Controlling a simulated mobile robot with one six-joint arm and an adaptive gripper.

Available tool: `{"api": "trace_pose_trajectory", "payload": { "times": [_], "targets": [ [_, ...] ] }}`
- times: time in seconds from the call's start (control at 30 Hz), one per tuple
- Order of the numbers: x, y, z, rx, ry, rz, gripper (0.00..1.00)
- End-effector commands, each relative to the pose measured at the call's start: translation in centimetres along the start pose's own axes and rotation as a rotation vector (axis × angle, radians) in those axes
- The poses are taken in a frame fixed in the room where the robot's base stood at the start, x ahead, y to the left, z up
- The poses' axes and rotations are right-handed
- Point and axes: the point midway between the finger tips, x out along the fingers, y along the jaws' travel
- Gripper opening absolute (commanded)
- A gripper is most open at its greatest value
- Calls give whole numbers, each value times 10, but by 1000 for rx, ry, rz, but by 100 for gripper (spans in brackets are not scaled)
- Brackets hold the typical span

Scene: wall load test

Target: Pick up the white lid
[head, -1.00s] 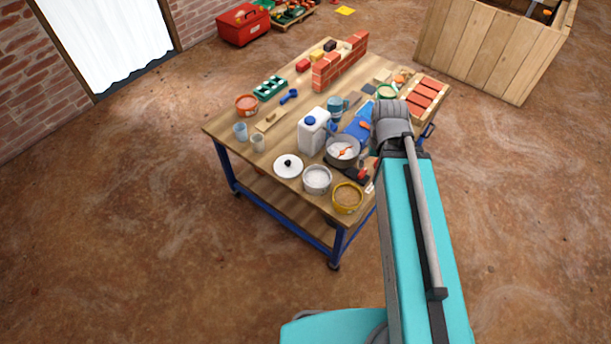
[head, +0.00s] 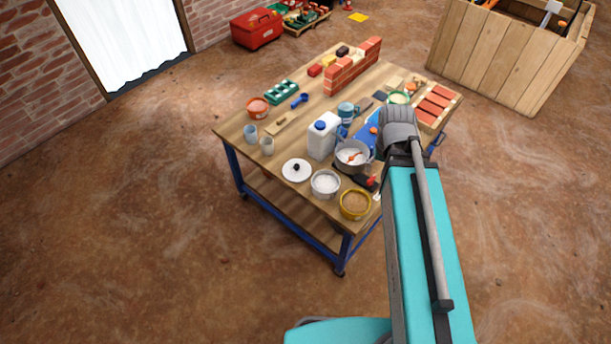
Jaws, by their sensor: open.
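The white lid (head: 288,174), round with a black knob on top, lies flat near the front edge of the wooden workbench (head: 238,129). It is just left of a bucket of white material (head: 325,184), and nothing is on it. My arm reaches up the right side of the picture, with its grey joint beside the bench's right edge. My gripper does not show; the arm appears to hide it.
A white jug (head: 322,140) stands behind the lid, with a pot (head: 352,157) to its right. A yellow bucket (head: 355,205) stands at the front corner. Two cups (head: 267,146) are left of the lid. A brick wall piece (head: 352,70) stands at the back.

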Motion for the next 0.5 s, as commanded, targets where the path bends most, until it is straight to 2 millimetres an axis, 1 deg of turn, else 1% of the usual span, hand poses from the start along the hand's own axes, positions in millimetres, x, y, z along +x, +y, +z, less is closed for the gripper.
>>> {"api": "trace_pose_trajectory", "payload": {
  "times": [0.03,0.17,0.27,0.5],
  "targets": [
    [7,-5,-9,27,0,0,78],
    [20,-23,-30,135,0,0,78],
    [32,-41,-49,241,0,0,78],
    [59,-90,-92,513,0,0,78]
  ]
}}
